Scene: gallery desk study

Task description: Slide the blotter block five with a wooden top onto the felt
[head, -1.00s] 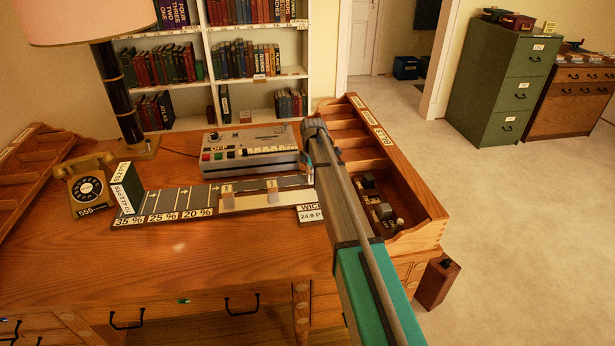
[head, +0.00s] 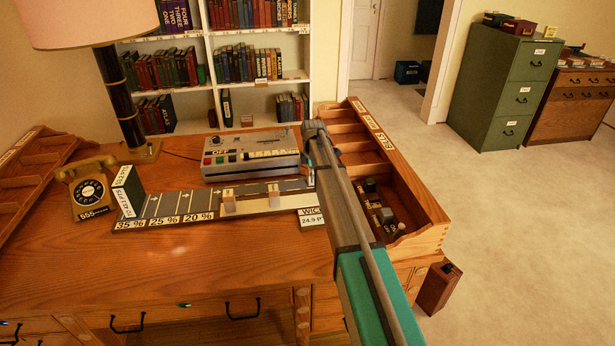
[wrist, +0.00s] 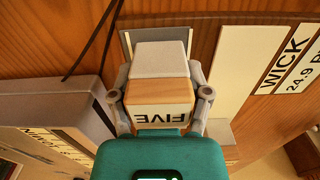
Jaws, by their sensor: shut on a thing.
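The block labelled FIVE (wrist: 160,95) has a wooden part with the label and a pale grey-white part. In the wrist view my gripper (wrist: 160,100) is shut on it, one finger on each side. A grey patch with a lighter border (wrist: 127,42) shows just beyond the block; I cannot tell whether they touch. In the head view my arm hides the gripped block. The long board (head: 180,205) on the desk has dark grey sections labelled 35 %, 25 % and 20 %, and a pale section with two small blocks (head: 229,194) (head: 273,190).
A grey machine with buttons (head: 250,155) stands behind the board. A telephone (head: 90,190) and an upright labelled box (head: 128,190) are at its left. A WICK card (head: 311,217) lies at its right end, near a wooden tray (head: 420,215). The desk front is clear.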

